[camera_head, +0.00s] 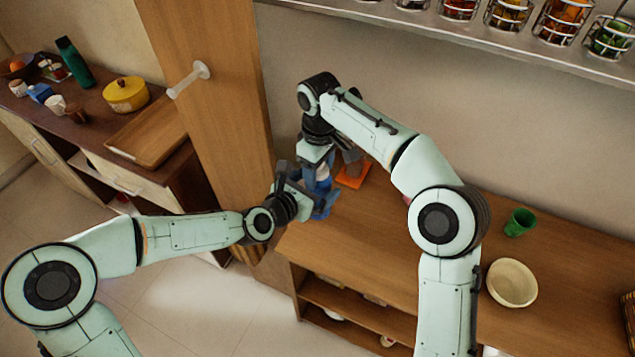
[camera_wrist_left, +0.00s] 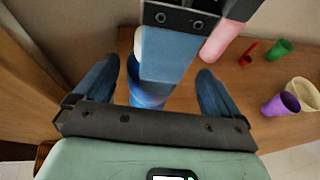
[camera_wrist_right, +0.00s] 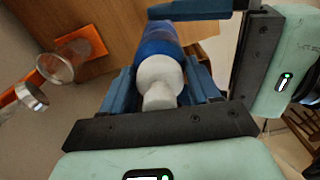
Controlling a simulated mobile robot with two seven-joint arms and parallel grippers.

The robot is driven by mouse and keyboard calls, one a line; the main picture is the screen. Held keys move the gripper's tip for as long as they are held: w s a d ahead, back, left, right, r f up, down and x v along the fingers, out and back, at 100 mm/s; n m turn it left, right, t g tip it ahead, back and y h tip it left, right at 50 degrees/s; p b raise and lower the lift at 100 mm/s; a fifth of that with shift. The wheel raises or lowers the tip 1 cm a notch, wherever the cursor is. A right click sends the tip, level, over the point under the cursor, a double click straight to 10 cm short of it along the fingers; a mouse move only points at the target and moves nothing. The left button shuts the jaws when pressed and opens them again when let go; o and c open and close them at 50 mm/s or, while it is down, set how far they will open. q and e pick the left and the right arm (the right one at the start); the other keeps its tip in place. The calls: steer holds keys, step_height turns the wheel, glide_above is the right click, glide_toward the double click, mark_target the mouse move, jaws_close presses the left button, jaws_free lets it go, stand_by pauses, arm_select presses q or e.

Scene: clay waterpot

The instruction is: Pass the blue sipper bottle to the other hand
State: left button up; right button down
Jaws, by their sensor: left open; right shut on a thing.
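The blue sipper bottle (camera_head: 322,172) has a blue body and a white top. My right gripper (camera_wrist_right: 158,80) is shut on it, with one finger on each side; the white top (camera_wrist_right: 160,76) faces the right wrist camera. My left gripper (camera_wrist_left: 158,72) is open, its fingers spread to either side of the bottle (camera_wrist_left: 146,98). A right finger hides part of the bottle in the left wrist view. The left gripper (camera_head: 308,203) is just below the right gripper in the head view. I cannot tell whether the left fingers touch the bottle.
The wooden counter (camera_head: 370,230) holds an orange mat (camera_head: 352,174), a green cup (camera_head: 519,222) and a cream bowl (camera_head: 511,283). A clear glass (camera_wrist_right: 55,66) stands near the bottle. The left wrist view shows a pink object (camera_wrist_left: 221,42) close by and a purple cup (camera_wrist_left: 280,103).

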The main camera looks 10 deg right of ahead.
arm_select(q)
steer(key=shift+w+d+f, duration=0.3)
steer(key=shift+w+d, duration=0.15)
steer(key=c, duration=1.2)
steer(key=shift+d, duration=0.1)
steer(key=shift+c, duration=0.8)
arm_select(e)
steer(key=c, duration=0.6)
jaws_free()
steer(key=o, duration=0.4)
steer(key=shift+o, duration=0.2)
